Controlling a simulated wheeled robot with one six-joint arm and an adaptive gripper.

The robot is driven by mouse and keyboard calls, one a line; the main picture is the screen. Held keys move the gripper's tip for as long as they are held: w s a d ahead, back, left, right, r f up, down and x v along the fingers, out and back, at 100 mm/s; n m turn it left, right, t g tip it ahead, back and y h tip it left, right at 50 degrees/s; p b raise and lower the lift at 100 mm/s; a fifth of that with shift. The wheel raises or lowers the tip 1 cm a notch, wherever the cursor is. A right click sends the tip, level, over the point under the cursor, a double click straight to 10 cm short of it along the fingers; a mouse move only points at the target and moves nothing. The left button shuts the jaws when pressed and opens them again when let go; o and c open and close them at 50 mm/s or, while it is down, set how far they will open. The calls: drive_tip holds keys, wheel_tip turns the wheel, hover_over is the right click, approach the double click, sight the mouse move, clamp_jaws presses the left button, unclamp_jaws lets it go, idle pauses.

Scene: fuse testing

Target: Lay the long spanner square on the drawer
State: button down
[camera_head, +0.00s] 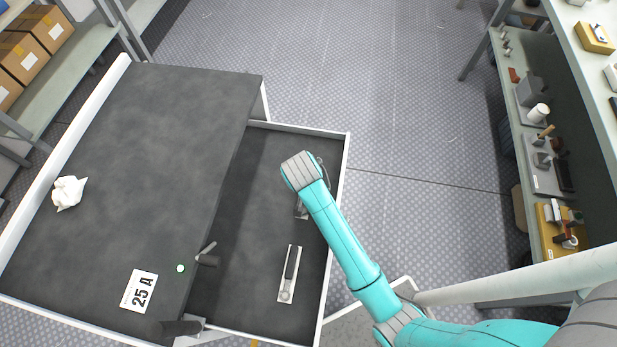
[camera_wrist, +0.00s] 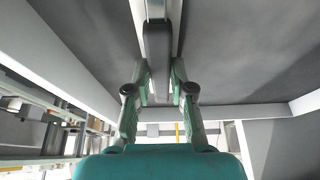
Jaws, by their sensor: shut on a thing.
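My gripper (camera_wrist: 160,75) reaches down into the open drawer (camera_head: 262,185), and its two fingers close from both sides on a dark bar, which I take for the long spanner (camera_wrist: 157,40). The spanner runs up out of the wrist view along a pale strip. In the head view my arm hides most of the gripper (camera_head: 302,208). A long pale piece with a dark bar and a round end (camera_head: 290,273) lies slightly slanted on the drawer floor there. I cannot tell whether it belongs to what I hold. The drawer floor (camera_wrist: 240,50) is dark grey.
The dark bench top (camera_head: 150,150) left of the drawer holds a crumpled white piece (camera_head: 69,192), a "25 A" card (camera_head: 139,291) and a small green light (camera_head: 180,268). Pale walls (camera_head: 340,190) edge the drawer. Its far and left parts are bare. Shelves (camera_head: 540,130) stand right.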

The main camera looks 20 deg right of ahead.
drive_tip(key=c, duration=1)
unclamp_jaws()
drive_tip(key=shift+f, duration=0.1)
drive_tip(key=v, duration=1.2)
drive_tip(key=shift+r, duration=0.2)
